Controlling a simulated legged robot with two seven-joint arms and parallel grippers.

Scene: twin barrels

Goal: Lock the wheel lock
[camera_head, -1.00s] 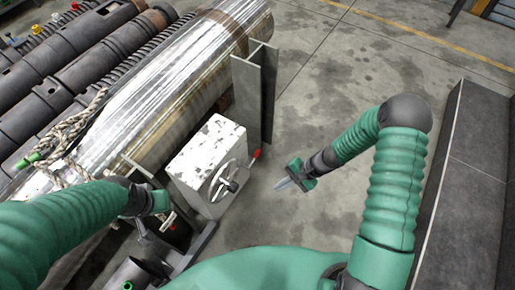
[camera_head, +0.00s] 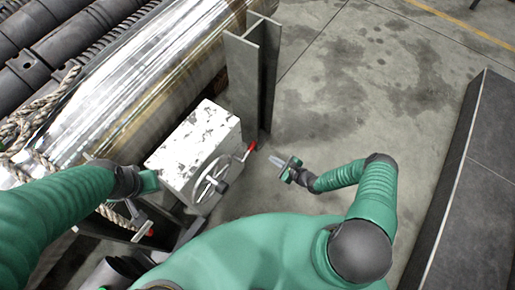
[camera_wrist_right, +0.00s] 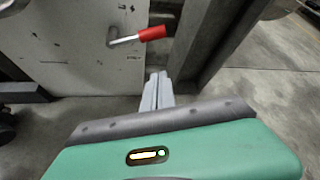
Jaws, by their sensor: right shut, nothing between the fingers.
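The white, paint-chipped valve box (camera_head: 200,150) carries a grey handwheel (camera_head: 212,182) on its front face. A lever with a red grip (camera_head: 251,147), likely the wheel lock, sticks out at the box's right side. In the right wrist view, the red-gripped lever (camera_wrist_right: 140,35) points right and slightly up, above the fingers. My right gripper (camera_head: 275,161) is shut and empty, just right of the lever and apart from it. Its fingers also show in the right wrist view (camera_wrist_right: 158,91). My left gripper (camera_head: 148,184) is beside the box's left side; its fingers are unclear.
A steel I-beam post (camera_head: 252,80) stands right behind the lever. A large shiny barrel (camera_head: 130,85) with rope (camera_head: 25,120) lies behind the box. Another red-tipped handle (camera_head: 150,232) is below my left gripper. Open concrete floor (camera_head: 340,110) lies to the right, before a dark slab (camera_head: 480,190).

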